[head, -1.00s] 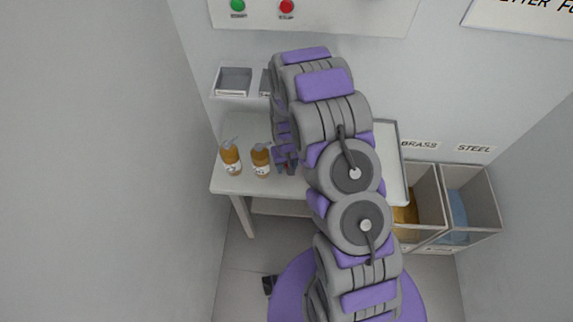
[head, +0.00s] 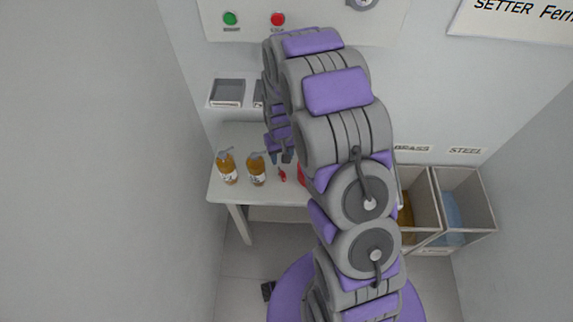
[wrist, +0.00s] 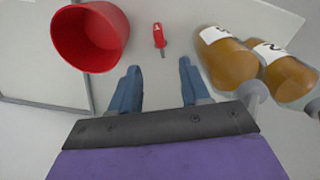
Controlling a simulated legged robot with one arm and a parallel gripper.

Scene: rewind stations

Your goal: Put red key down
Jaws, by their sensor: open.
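The red key (wrist: 159,37) lies on the light table, small and with a dark tip, just beyond my open fingers in the wrist view. It also shows in the head view (head: 282,175) as a small red piece below my gripper. My gripper (wrist: 160,85) is open and empty, with its two blue fingers spread apart. In the head view my gripper (head: 281,157) hangs above the table, close to the key. The key is apart from both fingers.
A red cup (wrist: 90,38) stands left of the key in the wrist view. Two amber bottles (head: 228,168) (head: 257,170) stand on the table (head: 230,192) at the left. A grey tray (head: 228,92) is on the wall. Bins marked brass and steel (head: 466,190) stand at right.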

